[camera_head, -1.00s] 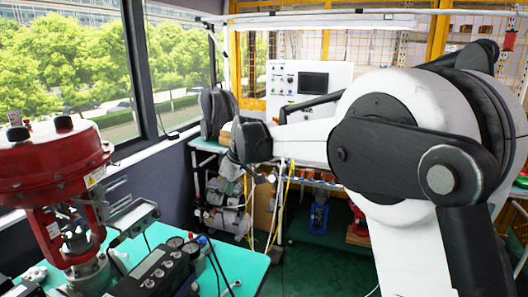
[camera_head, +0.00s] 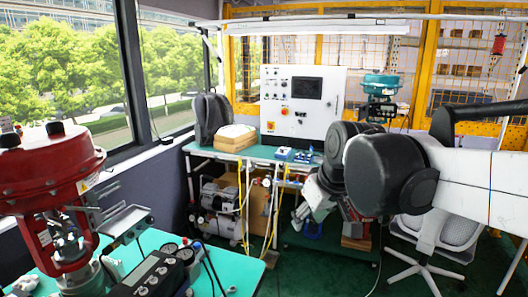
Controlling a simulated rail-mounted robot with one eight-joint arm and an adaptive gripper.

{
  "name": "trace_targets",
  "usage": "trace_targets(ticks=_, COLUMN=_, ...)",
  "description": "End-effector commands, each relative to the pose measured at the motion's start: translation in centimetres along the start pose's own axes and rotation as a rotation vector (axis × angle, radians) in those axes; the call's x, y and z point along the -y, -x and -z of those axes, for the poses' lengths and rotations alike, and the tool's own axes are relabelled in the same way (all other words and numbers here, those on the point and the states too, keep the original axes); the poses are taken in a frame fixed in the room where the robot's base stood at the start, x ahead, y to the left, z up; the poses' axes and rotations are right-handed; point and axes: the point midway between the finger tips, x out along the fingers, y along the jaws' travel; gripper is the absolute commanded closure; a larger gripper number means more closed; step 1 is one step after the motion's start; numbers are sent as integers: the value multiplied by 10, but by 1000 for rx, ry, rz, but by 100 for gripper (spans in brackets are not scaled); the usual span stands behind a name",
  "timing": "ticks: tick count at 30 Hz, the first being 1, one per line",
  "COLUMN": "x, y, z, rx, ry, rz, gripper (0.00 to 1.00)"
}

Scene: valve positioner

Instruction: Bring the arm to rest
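My arm reaches in from the right edge, with its white link and dark round joints in front of the back bench. The far end of the arm, with my gripper (camera_head: 314,198), points down and left below the bench's right side. Its fingers are small and partly merged with the clutter behind, so I cannot make out whether they are open or shut. I see nothing clearly held.
A red valve actuator (camera_head: 50,170) and a black control box (camera_head: 155,272) stand on the near green bench (camera_head: 248,272). An office chair (camera_head: 440,232) stands at right.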

Motion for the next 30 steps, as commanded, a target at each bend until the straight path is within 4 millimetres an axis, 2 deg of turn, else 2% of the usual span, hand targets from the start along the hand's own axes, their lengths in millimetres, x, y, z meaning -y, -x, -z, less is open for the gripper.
trace_targets(ticks=1, x=-3, y=6, z=-17, rx=-6, ry=-28, rz=-15, gripper=64)
trace_targets(ticks=9, x=-12, y=25, z=-100, rx=-45, ry=-186, rz=-93, gripper=64)
trace_targets(ticks=15, x=-14, y=27, z=-159, rx=-77, ry=-297, rz=-147, gripper=64)
trace_targets(ticks=18, x=-15, y=26, z=-182, rx=-93, ry=-341, rz=-167, gripper=64)
trace_targets(ticks=24, x=-15, y=23, z=-207, rx=-108, ry=-389, rz=-190, gripper=64)
trace_targets(ticks=30, x=-15, y=22, z=-210, rx=-111, ry=-396, rz=-193, gripper=64)
